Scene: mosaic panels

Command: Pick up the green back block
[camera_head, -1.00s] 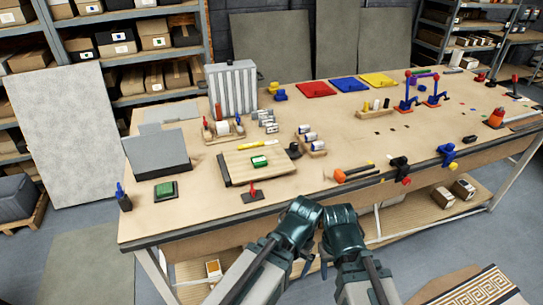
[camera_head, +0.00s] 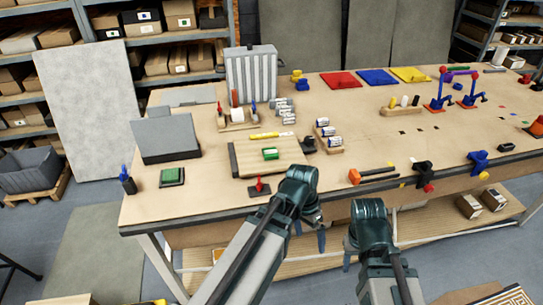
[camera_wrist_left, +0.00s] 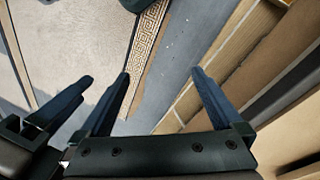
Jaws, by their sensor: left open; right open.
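A small green block (camera_head: 271,153) with a white mark on top lies on a wooden board (camera_head: 245,160) on the workbench. I cannot tell from the picture which is called the back block. My left gripper (camera_head: 309,233) is open and empty by the front edge, right of and nearer than the board; its spread fingers also show in the left wrist view (camera_wrist_left: 160,85), over the floor. My right gripper (camera_head: 350,260) is open and empty, off the bench's front.
A red-handled tool (camera_head: 259,186) stands in front of the board. A grey box (camera_head: 165,138) is left of it, and an orange-headed hammer (camera_head: 369,174) lies to the right. A lower shelf (camera_head: 430,222) runs under the bench. A patterned mat is on the floor.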

